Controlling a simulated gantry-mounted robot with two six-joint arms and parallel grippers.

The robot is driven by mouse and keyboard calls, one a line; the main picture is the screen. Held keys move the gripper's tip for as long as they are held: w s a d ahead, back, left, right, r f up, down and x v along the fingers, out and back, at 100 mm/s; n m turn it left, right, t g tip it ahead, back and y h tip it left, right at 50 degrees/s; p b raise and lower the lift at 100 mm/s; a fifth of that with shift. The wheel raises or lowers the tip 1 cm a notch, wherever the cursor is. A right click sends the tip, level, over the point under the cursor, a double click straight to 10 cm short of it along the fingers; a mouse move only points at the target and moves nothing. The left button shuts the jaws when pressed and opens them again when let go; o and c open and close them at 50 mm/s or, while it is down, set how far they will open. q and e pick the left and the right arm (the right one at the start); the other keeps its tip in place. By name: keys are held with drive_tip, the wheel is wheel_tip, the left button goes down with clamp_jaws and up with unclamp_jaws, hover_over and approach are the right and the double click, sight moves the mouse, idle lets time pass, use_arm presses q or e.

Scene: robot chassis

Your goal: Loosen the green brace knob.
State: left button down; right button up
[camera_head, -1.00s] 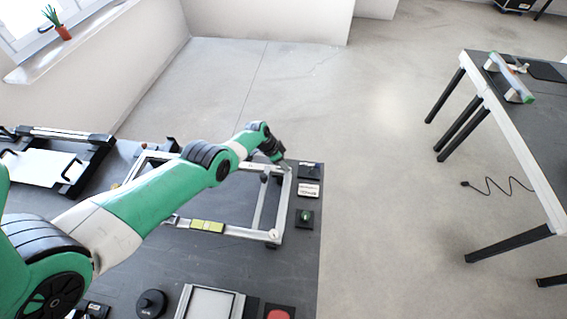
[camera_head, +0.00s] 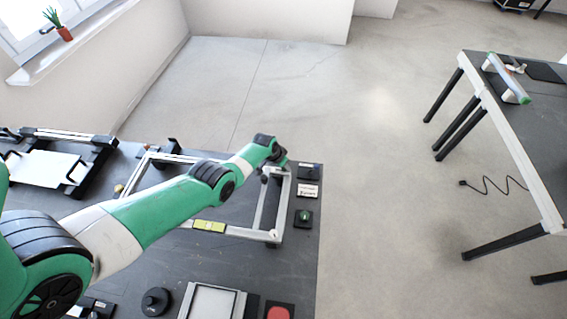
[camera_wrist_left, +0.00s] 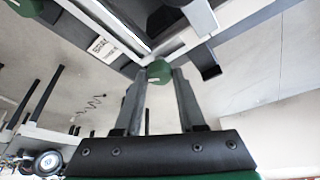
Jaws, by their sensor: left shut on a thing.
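The green brace knob (camera_wrist_left: 159,71) shows in the left wrist view between the two fingertips of my left gripper (camera_wrist_left: 158,78), which is shut on it. The knob sits against the pale metal frame (camera_wrist_left: 180,44). In the head view my left arm reaches over the metal frame (camera_head: 287,200), and its wrist is at the frame's far right corner. My arm hides the knob there. My right gripper is in neither view.
A printed label (camera_head: 308,191) and a black block with a green top (camera_head: 304,217) lie right of the frame, near the table's edge. A yellow-green level (camera_head: 209,226) rests on the frame's near bar. A red button (camera_head: 279,313) and black round knob (camera_head: 156,302) are nearer.

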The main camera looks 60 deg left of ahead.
use_arm(q)
drive_tip(key=shift+d+f+n+y, duration=0.1)
drive_tip(key=shift+n+y, duration=0.2)
drive_tip(key=shift+n, duration=0.6)
drive_tip(key=n+g+b, duration=0.1)
drive_tip(key=n, duration=0.1)
drive_tip(key=n+y, duration=0.1)
drive_tip(key=n, duration=0.2)
drive_tip(key=shift+w+d+g+b, duration=0.1)
drive_tip(key=shift+w+g+b, duration=0.05)
drive_tip(key=shift+g+b, duration=0.25)
drive_tip(key=n+b, duration=0.1)
drive_tip(key=n, duration=0.1)
drive_tip(key=shift+f+n+g+y, duration=0.15)
drive_tip(key=shift+n+g+y, duration=0.25)
drive_tip(key=shift+n+b, duration=0.5)
drive_tip(key=shift+b, duration=0.2)
drive_tip(key=shift+n+g+b, duration=0.3)
drive_tip(key=shift+n+b, duration=0.1)
drive_tip(key=shift+b, duration=0.05)
drive_tip(key=c, duration=0.5)
unclamp_jaws()
drive_tip(key=shift+r, duration=0.2)
